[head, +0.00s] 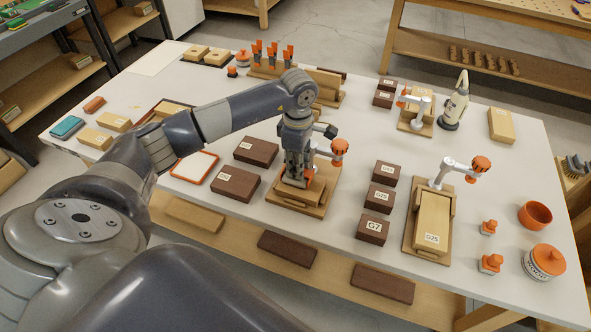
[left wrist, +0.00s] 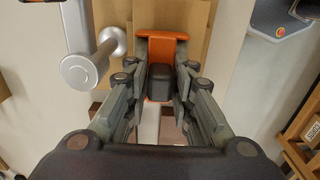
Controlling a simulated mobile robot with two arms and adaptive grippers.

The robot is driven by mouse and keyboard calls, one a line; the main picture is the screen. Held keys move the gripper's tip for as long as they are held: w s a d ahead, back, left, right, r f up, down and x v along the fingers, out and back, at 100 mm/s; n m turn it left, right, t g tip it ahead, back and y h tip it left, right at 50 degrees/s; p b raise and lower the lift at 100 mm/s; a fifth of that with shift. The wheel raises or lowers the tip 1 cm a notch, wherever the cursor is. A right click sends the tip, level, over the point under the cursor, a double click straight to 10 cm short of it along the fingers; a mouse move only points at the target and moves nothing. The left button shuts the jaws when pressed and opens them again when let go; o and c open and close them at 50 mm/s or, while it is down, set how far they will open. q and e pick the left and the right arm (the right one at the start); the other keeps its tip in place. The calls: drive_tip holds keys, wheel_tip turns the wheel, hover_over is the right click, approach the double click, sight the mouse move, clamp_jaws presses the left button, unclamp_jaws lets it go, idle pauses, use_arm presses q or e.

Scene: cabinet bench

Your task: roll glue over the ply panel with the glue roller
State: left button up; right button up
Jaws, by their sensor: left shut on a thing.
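My left gripper (head: 297,172) is shut on the glue roller, low over a wooden fixture in the middle of the bench. In the left wrist view, the glue roller (left wrist: 164,38) shows an orange frame and a dark grip between the fingers (left wrist: 160,88). A little of its orange also shows in the head view (head: 309,173). A tan wooden surface, seemingly the ply panel (left wrist: 192,18), lies beneath the roller; the fingers hide much of it. I cannot tell whether the roller touches it. My right gripper is not in view.
A silver clamp (left wrist: 92,62) with an orange knob (head: 339,147) stands close beside the gripper. Dark blocks (head: 257,151) lie to the left, others (head: 380,197) to the right. A second fixture (head: 412,248) holds a block labelled G25. An orange-rimmed tray (head: 195,166) lies left.

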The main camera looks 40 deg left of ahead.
sight(309, 172)
use_arm(q)
drive_tip(key=shift+w, duration=0.15)
drive_tip(key=shift+d, duration=0.1)
drive_tip(key=shift+w+d+r, duration=0.1)
drive_tip(key=shift+w+d, duration=0.1)
drive_tip(key=shift+d, duration=0.45)
drive_tip(key=shift+w+d, duration=0.2)
drive_tip(key=shift+d, duration=0.45)
drive_tip(key=shift+s, duration=0.15)
drive_tip(key=shift+s+d+p, duration=0.25)
drive_tip(key=shift+s+p, duration=0.05)
drive_tip(key=shift+s, duration=0.75)
drive_tip(key=shift+w, duration=0.1)
